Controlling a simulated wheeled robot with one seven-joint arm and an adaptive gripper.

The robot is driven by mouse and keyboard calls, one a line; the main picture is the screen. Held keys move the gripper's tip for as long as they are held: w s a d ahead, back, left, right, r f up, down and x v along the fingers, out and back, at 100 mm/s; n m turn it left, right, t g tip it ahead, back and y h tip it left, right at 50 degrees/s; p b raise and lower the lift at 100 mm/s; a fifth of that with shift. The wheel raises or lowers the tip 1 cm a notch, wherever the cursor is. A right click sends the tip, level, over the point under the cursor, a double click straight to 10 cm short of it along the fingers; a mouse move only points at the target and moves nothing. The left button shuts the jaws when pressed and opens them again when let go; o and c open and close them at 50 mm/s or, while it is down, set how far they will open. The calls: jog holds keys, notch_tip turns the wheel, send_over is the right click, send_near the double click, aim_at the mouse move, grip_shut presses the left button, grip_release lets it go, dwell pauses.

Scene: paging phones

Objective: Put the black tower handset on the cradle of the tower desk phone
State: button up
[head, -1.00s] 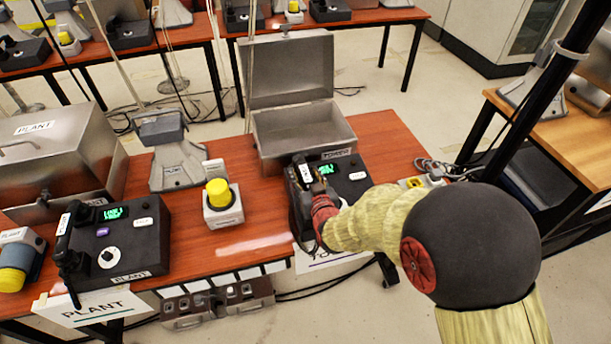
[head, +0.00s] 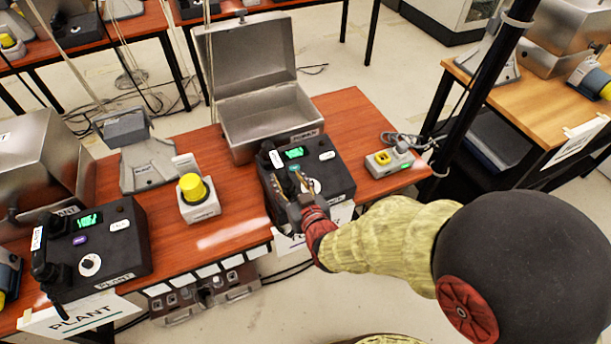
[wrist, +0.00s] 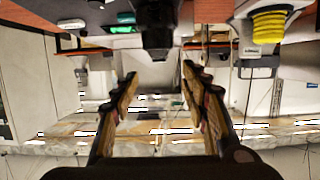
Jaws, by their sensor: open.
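The tower desk phone (head: 335,185) is a black box with a green screen on the middle table. The black tower handset (head: 268,163), with a white label, appears to lie along the phone's left side; I cannot tell whether it is fully seated on the cradle. My gripper (head: 287,182) is open over the phone's front left part, and it hides the handset's lower part. In the wrist view, which looks upside down, a black end, likely the handset's (wrist: 158,35), shows beyond and between the spread fingers (wrist: 160,78). Nothing is clearly held.
An open metal case (head: 262,125) stands behind the phone. A yellow-button box (head: 198,200) is to the left, with the plant phone (head: 110,245) farther left. A grey box with a yellow button (head: 390,160) is to the right. A black pole (head: 470,95) rises at right.

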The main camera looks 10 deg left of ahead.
jog(key=shift+d, duration=0.1)
jog(key=s+d+r+m+g+h, duration=0.1)
jog(key=d+r+m+h, duration=0.1)
jog(key=d+r, duration=0.45)
jog(key=d+r+m+g+h, duration=0.1)
jog(key=d+r+g+h, duration=0.2)
jog(key=d, duration=0.7)
jog(key=s+d+r+m+g+h, duration=0.1)
jog(key=s+d+r, duration=0.2)
jog(key=s+d, duration=0.4)
jog(key=s+d+r+m+g+h, duration=0.1)
jog(key=s+d+r+m+g, duration=0.1)
jog(key=s+d, duration=0.5)
jog(key=s+r, duration=0.1)
jog(key=s, duration=0.4)
jog(key=shift+s+d+r+h, duration=0.15)
jog(key=shift+s+r+h, duration=0.15)
jog(key=shift+s+r, duration=0.1)
